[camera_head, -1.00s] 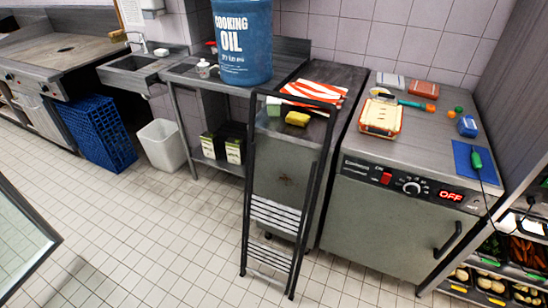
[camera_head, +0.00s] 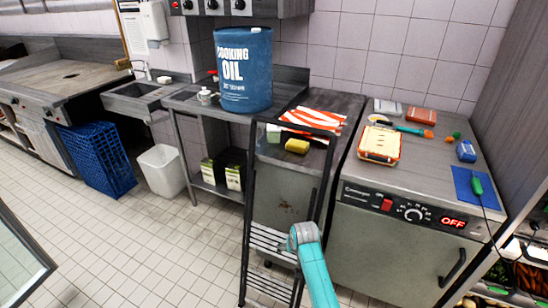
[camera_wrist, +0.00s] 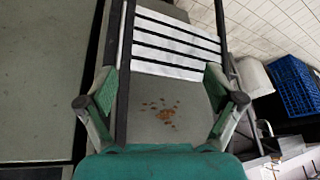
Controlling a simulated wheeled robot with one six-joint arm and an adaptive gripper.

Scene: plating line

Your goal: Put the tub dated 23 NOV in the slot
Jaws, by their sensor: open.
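My gripper (camera_wrist: 160,88) is open and empty in the wrist view, its two fingers spread over the dark-framed step ladder (camera_wrist: 180,42) and a stained grey panel (camera_wrist: 168,118). I cannot make out a tub dated 23 NOV in either view, nor a slot. No date is readable on the small items on the right-hand counter. In the head view part of my teal arm rises in front of the ladder; the gripper itself is not seen there.
The ladder (camera_head: 249,205) stands before the worktop. A blue oil drum (camera_head: 243,75), yellow sponge (camera_head: 297,146) and striped cloth (camera_head: 312,121) are on worktops. The steel unit (camera_head: 385,244) reading OFF bears a cream-coloured container (camera_head: 380,144). White bin (camera_head: 162,170) and blue crate (camera_head: 97,160) stand left.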

